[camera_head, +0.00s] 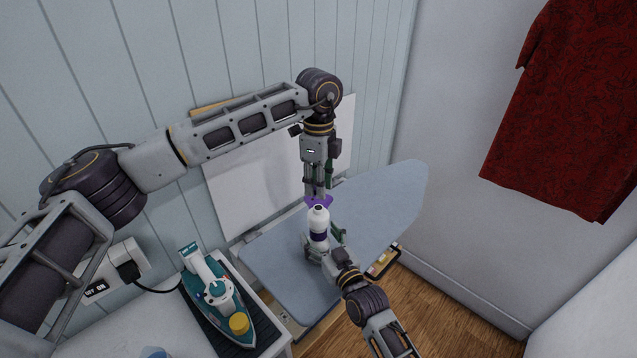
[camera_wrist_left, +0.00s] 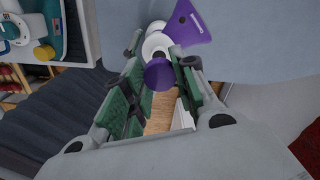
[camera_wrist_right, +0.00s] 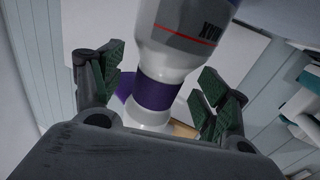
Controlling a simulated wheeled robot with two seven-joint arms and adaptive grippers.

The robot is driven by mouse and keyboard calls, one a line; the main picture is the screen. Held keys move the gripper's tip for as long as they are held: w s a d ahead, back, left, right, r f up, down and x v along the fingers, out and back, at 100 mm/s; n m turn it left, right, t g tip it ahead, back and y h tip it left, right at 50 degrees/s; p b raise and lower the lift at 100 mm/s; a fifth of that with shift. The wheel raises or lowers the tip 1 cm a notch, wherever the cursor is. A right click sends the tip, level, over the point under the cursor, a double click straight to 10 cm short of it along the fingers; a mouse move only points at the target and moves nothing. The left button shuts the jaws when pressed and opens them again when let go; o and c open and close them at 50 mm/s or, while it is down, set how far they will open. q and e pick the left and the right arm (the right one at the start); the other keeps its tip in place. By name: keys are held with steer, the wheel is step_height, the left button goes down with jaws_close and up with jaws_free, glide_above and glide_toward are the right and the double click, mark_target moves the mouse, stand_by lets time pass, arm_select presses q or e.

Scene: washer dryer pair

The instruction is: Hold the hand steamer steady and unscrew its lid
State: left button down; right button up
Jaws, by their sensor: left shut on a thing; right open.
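The hand steamer (camera_head: 318,222) is a white bottle-like body with purple bands and a purple flared head (camera_wrist_left: 187,24), held above the ironing board. My left gripper (camera_head: 317,190) comes down from above and is shut on the steamer near the purple head; a round purple end (camera_wrist_left: 158,75) shows between its fingers in the left wrist view. My right gripper (camera_head: 324,243) is open below it, its fingers on either side of the steamer. In the right wrist view, the white body with dark lettering (camera_wrist_right: 180,45) and a purple band stand between the spread fingers. I cannot tell which part is the lid.
A pale blue ironing board (camera_head: 385,210) stands under the steamer. A teal and white iron with a yellow cap (camera_head: 239,323) sits on a dark mat at left, near a wall outlet (camera_head: 115,275). A dark red shirt (camera_head: 565,110) hangs at right. Wooden floor shows below.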

steer(key=shift+v, duration=5.3)
steer(key=shift+f, duration=0.1)
